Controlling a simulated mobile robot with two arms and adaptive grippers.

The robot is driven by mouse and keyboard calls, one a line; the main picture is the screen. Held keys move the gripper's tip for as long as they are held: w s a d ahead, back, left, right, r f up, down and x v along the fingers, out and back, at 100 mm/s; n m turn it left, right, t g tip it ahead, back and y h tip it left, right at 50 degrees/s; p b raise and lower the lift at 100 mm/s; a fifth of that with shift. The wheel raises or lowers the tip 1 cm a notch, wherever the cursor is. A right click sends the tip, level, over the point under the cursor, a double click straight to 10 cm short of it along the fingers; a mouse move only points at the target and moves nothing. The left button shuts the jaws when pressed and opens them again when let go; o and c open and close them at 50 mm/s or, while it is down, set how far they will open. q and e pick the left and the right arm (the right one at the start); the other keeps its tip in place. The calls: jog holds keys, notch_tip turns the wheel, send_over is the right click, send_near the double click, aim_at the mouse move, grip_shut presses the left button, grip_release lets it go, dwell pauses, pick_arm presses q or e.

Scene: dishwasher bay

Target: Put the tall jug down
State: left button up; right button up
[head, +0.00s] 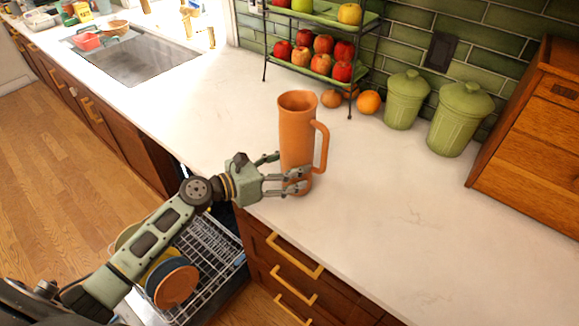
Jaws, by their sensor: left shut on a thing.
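The tall jug (297,128) is orange-brown, with a handle on its right side. It is upright at the front part of the white counter (420,225). My left gripper (284,178) comes in from the left and is shut on the lower part of the jug. The fingers hide part of the jug's lower side. I cannot tell whether the jug's base touches the counter. My right gripper is not in view.
An open dishwasher rack (208,246) with plates (172,283) is below the counter. A two-tier fruit stand (323,70), oranges (369,102), green canisters (460,119) and a wooden box (535,120) stand at the back. The counter right of the jug is clear.

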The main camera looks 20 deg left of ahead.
pick_arm(q)
jog(key=shift+f, duration=0.1)
jog(key=o, duration=1.3)
jog(key=shift+o, duration=0.2)
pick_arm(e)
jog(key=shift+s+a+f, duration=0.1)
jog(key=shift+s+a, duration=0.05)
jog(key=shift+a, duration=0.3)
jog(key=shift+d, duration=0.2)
pick_arm(q)
jog(key=shift+r, duration=0.25)
jog(key=shift+s+a+f, duration=0.2)
jog(key=shift+s+a, duration=0.05)
jog(key=shift+s, duration=0.05)
jog(key=b+v, duration=0.2)
jog(key=v, duration=0.9)
jog(key=shift+s+b, duration=0.2)
jog(key=shift+b, duration=0.2)
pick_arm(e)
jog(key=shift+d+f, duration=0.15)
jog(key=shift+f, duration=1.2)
pick_arm(q)
jog(key=shift+a+r, duration=0.1)
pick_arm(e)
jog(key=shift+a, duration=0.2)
